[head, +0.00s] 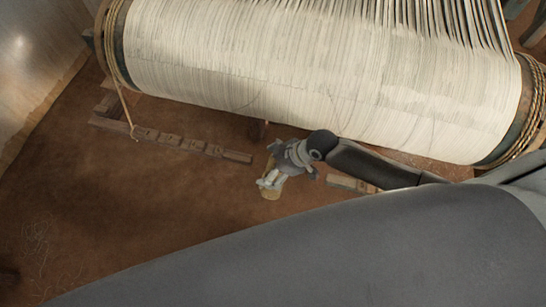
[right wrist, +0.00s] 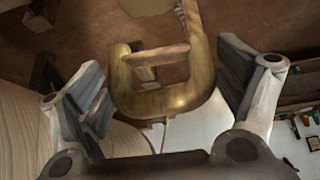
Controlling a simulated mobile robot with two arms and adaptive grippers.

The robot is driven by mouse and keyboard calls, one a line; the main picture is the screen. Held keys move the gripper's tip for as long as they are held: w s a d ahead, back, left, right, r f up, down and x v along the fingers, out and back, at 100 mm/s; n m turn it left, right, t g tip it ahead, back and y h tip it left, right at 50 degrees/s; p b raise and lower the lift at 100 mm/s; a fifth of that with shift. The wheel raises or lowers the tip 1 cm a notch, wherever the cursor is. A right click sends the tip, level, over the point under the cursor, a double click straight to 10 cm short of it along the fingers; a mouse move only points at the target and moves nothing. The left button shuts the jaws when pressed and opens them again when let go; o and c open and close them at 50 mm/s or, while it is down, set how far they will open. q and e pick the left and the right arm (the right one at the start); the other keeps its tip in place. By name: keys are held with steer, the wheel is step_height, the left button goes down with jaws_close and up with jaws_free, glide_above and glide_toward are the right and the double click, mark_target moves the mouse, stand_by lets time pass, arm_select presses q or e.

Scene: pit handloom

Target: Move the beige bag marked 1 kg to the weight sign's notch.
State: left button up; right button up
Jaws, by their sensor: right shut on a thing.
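My right gripper (head: 270,183) reaches down beside the loom and is shut on a brass-coloured hook (right wrist: 165,100), which shows between its two fingers in the right wrist view. A small beige patch at the gripper (head: 271,193) looks like part of the bag; its 1 kg mark is not readable. In the wrist view a pale patch (right wrist: 147,5) lies beyond the hook, cut off by the top edge. A notched wooden rail (head: 180,142) with small marks lies left of the gripper; I cannot read which notch bears the weight sign. My left gripper is not in view.
The wide roll of cream warp threads (head: 300,80) fills the space above the gripper. A rope (head: 124,100) runs from its left end to the rail. Another wooden piece (head: 350,184) lies right of the gripper. Bare earth floor (head: 130,210) is clear at the left.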

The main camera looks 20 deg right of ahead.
steer(key=shift+s+a+r, duration=0.2)
steer(key=shift+s+a, duration=0.05)
steer(key=shift+a, duration=0.05)
steer(key=shift+s+a+r+p, duration=0.15)
steer(key=shift+s+a+p, duration=0.25)
steer(key=shift+s+p, duration=0.2)
steer(key=s+a+p, duration=0.4)
steer(key=s+p, duration=0.1)
steer(key=s, duration=0.2)
steer(key=shift+a+r, duration=0.3)
steer(key=shift+a, duration=0.05)
stand_by(0.4)
